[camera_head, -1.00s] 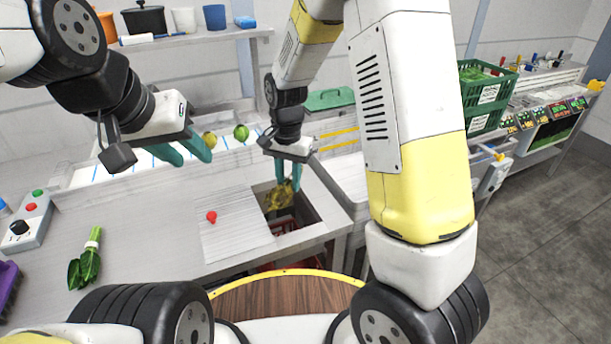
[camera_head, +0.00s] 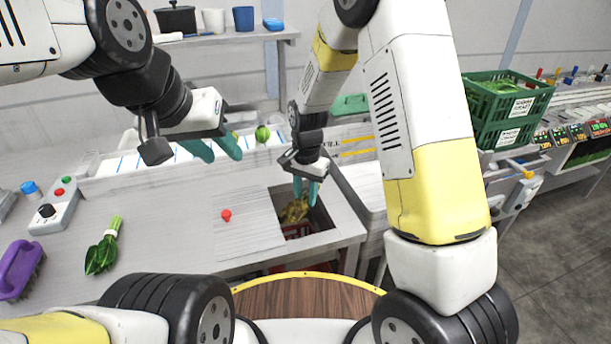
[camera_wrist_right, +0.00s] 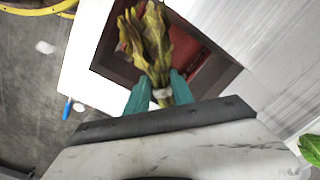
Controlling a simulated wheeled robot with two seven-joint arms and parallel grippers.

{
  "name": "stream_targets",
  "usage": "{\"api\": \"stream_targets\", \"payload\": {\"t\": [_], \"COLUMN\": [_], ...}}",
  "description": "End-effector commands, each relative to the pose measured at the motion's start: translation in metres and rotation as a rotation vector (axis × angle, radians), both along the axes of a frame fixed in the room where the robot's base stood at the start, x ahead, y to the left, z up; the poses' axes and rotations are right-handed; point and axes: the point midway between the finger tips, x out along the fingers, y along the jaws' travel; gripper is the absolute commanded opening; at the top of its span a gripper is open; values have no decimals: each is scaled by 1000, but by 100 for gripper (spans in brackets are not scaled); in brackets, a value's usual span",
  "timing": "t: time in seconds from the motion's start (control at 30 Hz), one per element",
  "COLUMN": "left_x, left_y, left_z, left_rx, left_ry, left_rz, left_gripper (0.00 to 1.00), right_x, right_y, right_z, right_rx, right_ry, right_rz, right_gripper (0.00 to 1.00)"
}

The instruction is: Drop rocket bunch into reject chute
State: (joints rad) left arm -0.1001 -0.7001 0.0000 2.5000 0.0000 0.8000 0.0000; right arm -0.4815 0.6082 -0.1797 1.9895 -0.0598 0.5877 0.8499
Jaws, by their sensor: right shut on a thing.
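The rocket bunch (camera_head: 294,211) is yellow-brown and wilted, with a pale band round its stems. My right gripper (camera_head: 306,194) is shut on the banded stems, and the leaves hang at the square reject chute opening (camera_head: 322,218) in the counter. In the right wrist view the bunch (camera_wrist_right: 150,42) sticks out beyond the teal fingers of the gripper (camera_wrist_right: 160,90), with the dark-walled opening (camera_wrist_right: 112,48) and something red behind it. My left gripper (camera_head: 213,149) is open and empty above the back of the counter.
A green leafy bunch (camera_head: 103,248) lies on the counter at left, near a purple brush (camera_head: 20,268) and a button box (camera_head: 55,208). A red knob (camera_head: 226,215) sits on a panel left of the opening. A green crate (camera_head: 507,105) stands at right.

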Motion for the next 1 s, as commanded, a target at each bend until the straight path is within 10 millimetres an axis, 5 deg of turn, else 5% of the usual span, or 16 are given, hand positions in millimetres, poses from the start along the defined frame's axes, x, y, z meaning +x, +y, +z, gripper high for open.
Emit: {"api": "stream_targets", "payload": {"t": [0.17,0.2,0.3,0.67,1.0], "left_x": [0,0,0,0,0], "left_y": [0,0,0,0,0], "left_z": [0,0,0,0,0], "left_rx": [0,0,0,0,0], "left_ry": [0,0,0,0,0], "left_rz": [0,0,0,0,0], "left_gripper": [36,36,36,36,36], "right_x": [0,0,0,0,0], "right_y": [0,0,0,0,-1], "right_z": [0,0,0,4,57], "right_rx": [0,0,0,0,2], "right_ry": [0,0,0,-1,-3], "right_rz": [0,0,0,0,0], "right_gripper": [0,34,54,54,54]}}
